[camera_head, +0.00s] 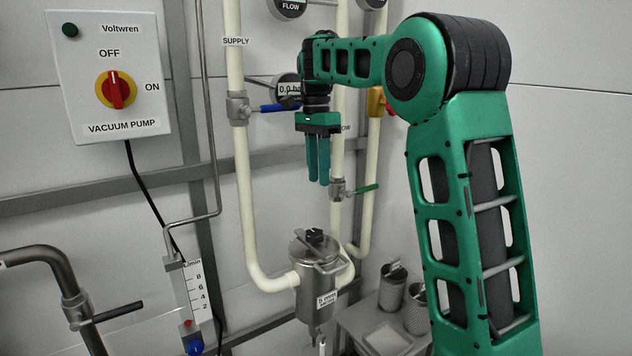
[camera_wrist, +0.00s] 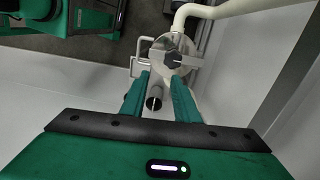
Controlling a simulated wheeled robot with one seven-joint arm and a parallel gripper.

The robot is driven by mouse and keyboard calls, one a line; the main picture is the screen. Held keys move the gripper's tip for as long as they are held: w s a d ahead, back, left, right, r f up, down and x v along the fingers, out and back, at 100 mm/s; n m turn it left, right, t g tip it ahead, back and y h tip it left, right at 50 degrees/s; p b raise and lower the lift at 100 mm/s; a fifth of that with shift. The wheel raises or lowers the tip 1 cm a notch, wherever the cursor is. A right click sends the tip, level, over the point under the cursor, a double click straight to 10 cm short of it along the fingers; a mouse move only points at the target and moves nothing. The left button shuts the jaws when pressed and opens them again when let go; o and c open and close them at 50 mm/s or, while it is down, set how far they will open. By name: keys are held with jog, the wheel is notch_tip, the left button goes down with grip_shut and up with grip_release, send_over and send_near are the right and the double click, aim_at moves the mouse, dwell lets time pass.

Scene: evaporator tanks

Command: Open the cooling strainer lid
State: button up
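The cooling strainer is a small steel pot (camera_head: 313,303) with a label, fixed to cream pipes at lower centre of the head view. Its round lid (camera_head: 301,250) sits on top and looks shut. A black knob (camera_head: 315,236) and a metal bar lie across the lid. A loop handle (camera_head: 331,267) sticks out from the lid's side. In the wrist view the black star knob (camera_wrist: 173,60) and the loop handle (camera_wrist: 136,57) show beyond my fingers. My gripper (camera_head: 318,183) points down above the strainer, clear of it. Its fingers (camera_wrist: 160,78) are apart and empty.
A supply pipe (camera_head: 240,150) with a blue-handled valve (camera_head: 278,107) runs left of my gripper. A green-handled valve (camera_head: 362,189) is just right of my fingers. Mesh baskets (camera_head: 391,287) stand on a small shelf right of the strainer. A vacuum pump switch box (camera_head: 112,75) hangs at upper left.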

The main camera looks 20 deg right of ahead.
jog(key=shift+d, duration=0.1)
dwell(0.3)
jog(key=s+d+f+n, duration=0.2)
jog(key=s+d+f, duration=0.1)
jog(key=s, duration=0.7)
jog(key=s+d+f+n, duration=0.3)
jog(key=s+f, duration=0.1)
jog(key=s, duration=0.6)
jog(key=s+d+f+n, duration=0.2)
jog(key=s+d+f, duration=0.1)
jog(key=s, duration=0.8)
jog(key=shift+f+t, duration=0.3)
jog(key=shift+f, duration=0.5)
jog(key=s+f+n, duration=0.1)
jog(key=s+f, duration=0.1)
jog(key=s+a+f, duration=0.1)
jog(key=s, duration=0.2)
jog(key=s+f+n, duration=0.1)
jog(key=s+f, duration=0.1)
jog(key=s, duration=0.1)
jog(key=shift+a+f+n, duration=0.2)
jog(key=shift+f+n, duration=0.1)
jog(key=c, duration=0.4)
jog(key=shift+s+f, duration=0.1)
jog(key=shift+f, duration=0.05)
grip_shut()
